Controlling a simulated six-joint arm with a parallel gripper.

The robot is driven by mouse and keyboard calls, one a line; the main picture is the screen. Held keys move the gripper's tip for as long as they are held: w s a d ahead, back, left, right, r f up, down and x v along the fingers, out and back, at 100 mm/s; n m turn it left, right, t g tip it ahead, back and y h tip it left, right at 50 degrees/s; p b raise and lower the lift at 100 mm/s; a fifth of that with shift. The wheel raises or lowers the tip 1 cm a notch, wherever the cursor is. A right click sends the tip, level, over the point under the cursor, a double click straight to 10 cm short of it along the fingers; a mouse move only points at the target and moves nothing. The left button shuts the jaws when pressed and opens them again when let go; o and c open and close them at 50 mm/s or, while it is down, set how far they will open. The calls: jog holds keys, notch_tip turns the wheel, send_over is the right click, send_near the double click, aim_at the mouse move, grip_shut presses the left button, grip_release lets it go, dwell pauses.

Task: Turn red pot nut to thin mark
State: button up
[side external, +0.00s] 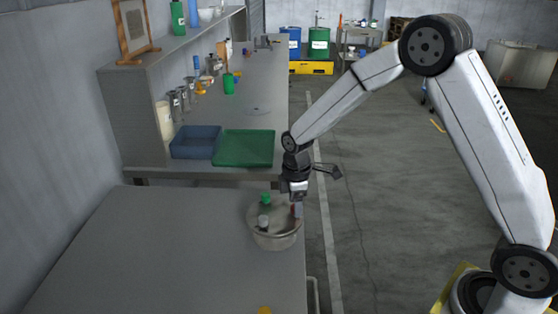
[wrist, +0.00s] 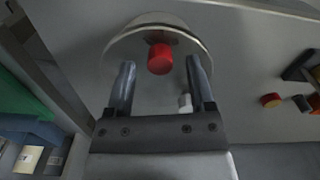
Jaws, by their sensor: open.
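The metal pot (side external: 277,240) stands near the right edge of the grey bench, and its curved rim (wrist: 196,38) shows at the top of the wrist view. The red nut (wrist: 160,58) is a short round knob at the pot, and a sliver of red (side external: 293,211) shows below my gripper in the side view. My gripper (wrist: 160,70) is open, pointing down over the pot's right side. In the wrist view its fingers are on either side of the red nut, with gaps at both sides. I cannot make out the thin mark.
A green-topped part (side external: 265,200) and a grey-white part (side external: 263,222) stand at the pot's left side. A green tray (side external: 245,148) and a blue bin (side external: 195,142) sit on the bench behind. The grey bench left of the pot is clear.

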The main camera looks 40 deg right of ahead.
jog(key=shift+f, duration=0.35)
grip_shut()
jog(key=shift+m, duration=0.4)
jog(key=m, duration=1)
jog(key=shift+m, duration=0.3)
dwell(0.5)
